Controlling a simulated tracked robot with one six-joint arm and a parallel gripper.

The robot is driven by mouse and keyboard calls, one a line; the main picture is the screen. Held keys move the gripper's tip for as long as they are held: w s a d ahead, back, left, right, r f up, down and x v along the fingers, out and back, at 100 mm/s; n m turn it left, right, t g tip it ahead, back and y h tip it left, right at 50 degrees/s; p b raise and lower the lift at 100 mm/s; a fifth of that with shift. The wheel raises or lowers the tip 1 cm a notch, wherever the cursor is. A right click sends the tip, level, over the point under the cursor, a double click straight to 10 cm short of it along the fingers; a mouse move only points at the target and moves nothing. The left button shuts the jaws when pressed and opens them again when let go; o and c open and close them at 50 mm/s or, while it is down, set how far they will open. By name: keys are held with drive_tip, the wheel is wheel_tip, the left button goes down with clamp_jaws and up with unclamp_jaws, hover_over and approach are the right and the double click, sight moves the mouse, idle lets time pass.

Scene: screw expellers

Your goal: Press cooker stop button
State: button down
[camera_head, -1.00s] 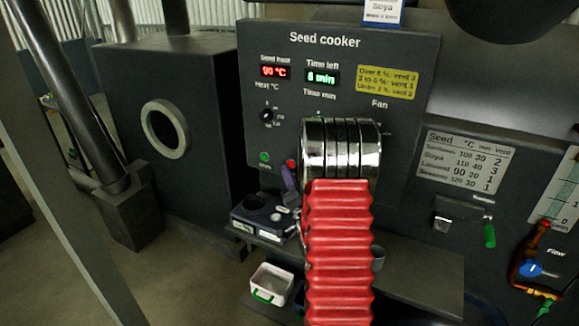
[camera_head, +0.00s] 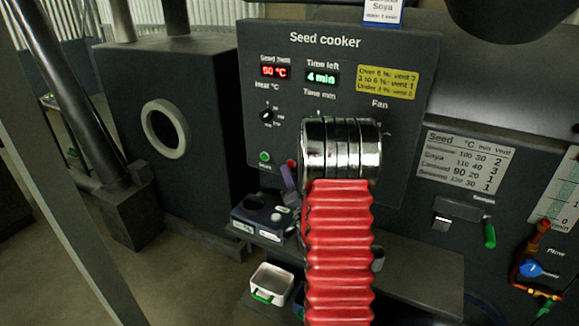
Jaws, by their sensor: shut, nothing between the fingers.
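The seed cooker panel (camera_head: 262,48) stands upright in front of me. Its seed heat display (camera_head: 275,72) glows red and seems to read 60 °C. The green time left display (camera_head: 322,77) seems to read 4 min. A green button (camera_head: 264,156) sits low on the left of the panel, with a small blurred label under it. A red button (camera_head: 291,164) is right of it, partly covered. My arm, with chrome rings and red bellows, covers the panel's lower middle.
A heat knob (camera_head: 267,115) is above the green button. A dark box (camera_head: 258,214) and a white tray (camera_head: 271,283) are below the panel. A purple piece (camera_head: 288,178) shows beside my wrist. A green-handled lever (camera_head: 489,235) is at right.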

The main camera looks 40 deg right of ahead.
drive_tip(key=shift+d, duration=0.1)
drive_tip(key=shift+w+d, duration=0.2)
drive_tip(key=shift+d, duration=0.1)
drive_tip(key=shift+w+d, duration=0.15)
drive_tip(key=shift+d, duration=0.25)
idle(1.2)
drive_tip(key=shift+a, duration=0.15)
drive_tip(key=shift+s+a, duration=0.3)
drive_tip(key=shift+a, duration=0.35)
drive_tip(key=shift+a, duration=0.15)
drive_tip(key=a, duration=0.1)
drive_tip(key=s+a, duration=0.1)
drive_tip(key=a, duration=0.2)
drive_tip(key=shift+s+a, duration=0.2)
drive_tip(key=shift+s, duration=0.15)
idle(0.4)
drive_tip(key=shift+w+r, duration=0.1)
idle(0.6)
